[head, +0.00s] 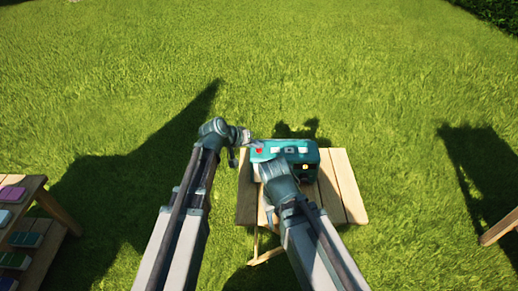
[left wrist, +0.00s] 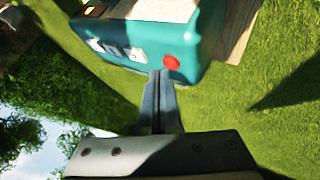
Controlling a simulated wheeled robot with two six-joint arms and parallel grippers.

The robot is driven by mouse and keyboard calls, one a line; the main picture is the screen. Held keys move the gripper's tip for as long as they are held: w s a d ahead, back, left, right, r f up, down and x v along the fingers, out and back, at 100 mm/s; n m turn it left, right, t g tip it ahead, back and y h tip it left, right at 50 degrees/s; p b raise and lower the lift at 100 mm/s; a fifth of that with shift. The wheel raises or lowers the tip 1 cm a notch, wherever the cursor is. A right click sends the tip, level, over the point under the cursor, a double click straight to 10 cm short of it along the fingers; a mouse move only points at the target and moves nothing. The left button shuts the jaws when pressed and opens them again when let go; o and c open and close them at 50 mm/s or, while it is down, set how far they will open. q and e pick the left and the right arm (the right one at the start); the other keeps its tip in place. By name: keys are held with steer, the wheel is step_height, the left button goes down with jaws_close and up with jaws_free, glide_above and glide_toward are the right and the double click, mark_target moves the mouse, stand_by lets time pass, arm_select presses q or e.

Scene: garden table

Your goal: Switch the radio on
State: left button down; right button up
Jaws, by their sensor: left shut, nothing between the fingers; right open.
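A teal radio (head: 312,155) stands on a small wooden table, with a red button (head: 259,150) at the left end of its top and pale controls beside it. My left gripper (head: 247,136) is at the radio's left end, close to the button. In the left wrist view its fingers (left wrist: 160,74) are shut together and empty, with the tips just beside the red button (left wrist: 171,62). I cannot tell whether they touch the radio (left wrist: 200,35). My right gripper (head: 270,170) is open in front of the radio, its fingers mostly hidden by its own wrist.
The slatted wooden table (head: 346,187) has bare room to the right of the radio. A wooden shelf (head: 40,240) with several coloured items stands at the far left. Another wooden piece (head: 499,227) shows at the right edge. Open grass surrounds the table.

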mark_target(257, 153)
arm_select(q)
steer(key=shift+r, duration=0.25)
step_height(257, 153, up, 6)
steer(key=p, duration=0.6)
stand_by(0.4)
